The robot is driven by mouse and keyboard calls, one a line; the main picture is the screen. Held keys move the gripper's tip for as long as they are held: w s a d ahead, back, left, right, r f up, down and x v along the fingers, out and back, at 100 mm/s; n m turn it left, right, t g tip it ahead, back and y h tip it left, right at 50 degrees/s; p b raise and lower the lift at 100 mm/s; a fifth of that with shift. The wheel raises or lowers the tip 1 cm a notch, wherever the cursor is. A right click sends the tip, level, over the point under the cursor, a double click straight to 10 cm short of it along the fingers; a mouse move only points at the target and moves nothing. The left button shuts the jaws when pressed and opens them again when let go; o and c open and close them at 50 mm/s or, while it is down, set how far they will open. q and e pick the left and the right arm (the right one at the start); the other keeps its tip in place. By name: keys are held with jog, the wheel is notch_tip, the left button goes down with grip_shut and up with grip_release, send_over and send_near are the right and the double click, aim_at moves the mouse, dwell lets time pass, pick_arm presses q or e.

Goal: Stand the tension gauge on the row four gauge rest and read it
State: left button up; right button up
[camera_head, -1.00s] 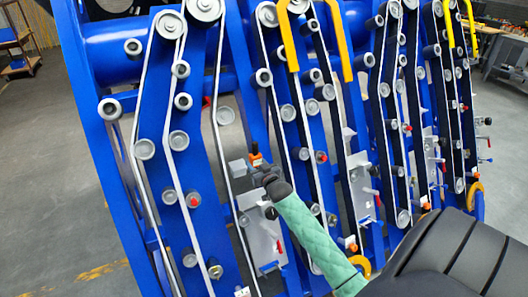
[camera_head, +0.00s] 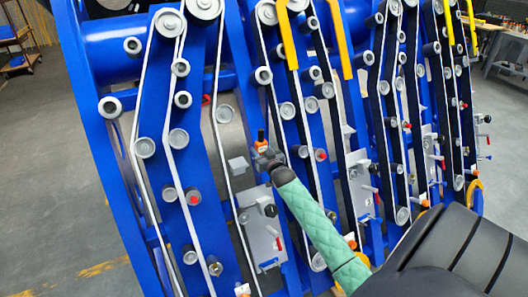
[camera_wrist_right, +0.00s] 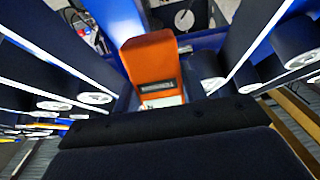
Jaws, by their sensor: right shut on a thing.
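A small grey ledge (camera_head: 238,165), perhaps a gauge rest, juts out left of and lower than the gauge. The gauge looks apart from it. I cannot tell which row this is. No reading is legible. My left gripper is not in view.
Blue chassis frames with several rollers and white belts (camera_head: 166,110) stand close around the gripper. A grey plate (camera_head: 262,228) with a black knob and red handle is below. Yellow curved bars (camera_head: 287,35) hang above. Open floor (camera_head: 45,160) lies left.

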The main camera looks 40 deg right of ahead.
jog(key=shift+w+a+b, duration=0.2)
jog(key=shift+w+a, duration=0.6)
jog(key=shift+w, duration=0.5)
jog(key=shift+w+a+b, duration=0.2)
jog(key=shift+w+a, duration=0.55)
jog(key=shift+w, duration=0.5)
jog(key=shift+w+a+b, duration=0.2)
jog(key=shift+w+a, duration=0.6)
jog(key=shift+w, duration=0.5)
jog(key=shift+w+a, duration=0.4)
jog(key=shift+w, duration=0.3)
jog(key=shift+f+b, duration=0.6)
jog(key=shift+f, duration=0.25)
pick_arm(q)
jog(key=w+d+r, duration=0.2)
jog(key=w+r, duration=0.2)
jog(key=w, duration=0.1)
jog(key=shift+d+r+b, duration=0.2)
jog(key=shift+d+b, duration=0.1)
jog(key=shift+b, duration=0.15)
pick_arm(e)
jog(key=shift+f, duration=1)
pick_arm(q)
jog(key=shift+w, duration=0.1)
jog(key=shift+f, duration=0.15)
pick_arm(e)
jog(key=shift+f, duration=0.35)
